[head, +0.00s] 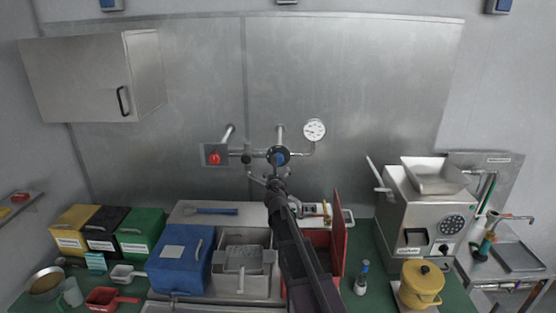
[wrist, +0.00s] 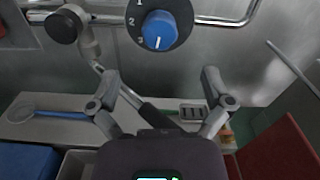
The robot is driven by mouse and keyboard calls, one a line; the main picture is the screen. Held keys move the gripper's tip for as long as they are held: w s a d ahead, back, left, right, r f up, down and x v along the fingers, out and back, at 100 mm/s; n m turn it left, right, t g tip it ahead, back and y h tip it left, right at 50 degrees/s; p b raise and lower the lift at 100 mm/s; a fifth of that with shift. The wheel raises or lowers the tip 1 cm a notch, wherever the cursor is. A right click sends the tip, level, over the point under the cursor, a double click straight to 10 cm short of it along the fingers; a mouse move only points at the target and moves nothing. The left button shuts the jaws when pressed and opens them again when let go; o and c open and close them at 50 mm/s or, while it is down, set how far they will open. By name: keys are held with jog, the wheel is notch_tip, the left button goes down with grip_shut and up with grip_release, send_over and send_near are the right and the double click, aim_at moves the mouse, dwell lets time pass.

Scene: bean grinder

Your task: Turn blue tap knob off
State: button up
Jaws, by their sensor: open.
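The blue tap knob (head: 279,157) sits on a dark round dial on the pipework of the back wall. In the wrist view the blue knob (wrist: 159,30) shows larger, with a white pointer line aimed down, slightly left, near the mark 3. Marks 1, 2 and 3 run down the dial's left side. My gripper (head: 275,180) is just below the knob in the head view. In the wrist view my gripper (wrist: 160,82) has its two fingers spread wide and empty. The knob lies beyond the fingertips, apart from them.
A red button box (head: 214,156) and a pressure gauge (head: 314,130) flank the knob. A black round knob (wrist: 63,25) is left of the dial. Below stand a blue bin (head: 180,262), an upright red lid (head: 339,235) and a grinder (head: 425,215).

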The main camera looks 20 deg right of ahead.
jog(key=x, duration=1)
jog(key=shift+w, duration=0.15)
jog(key=c, duration=1.1)
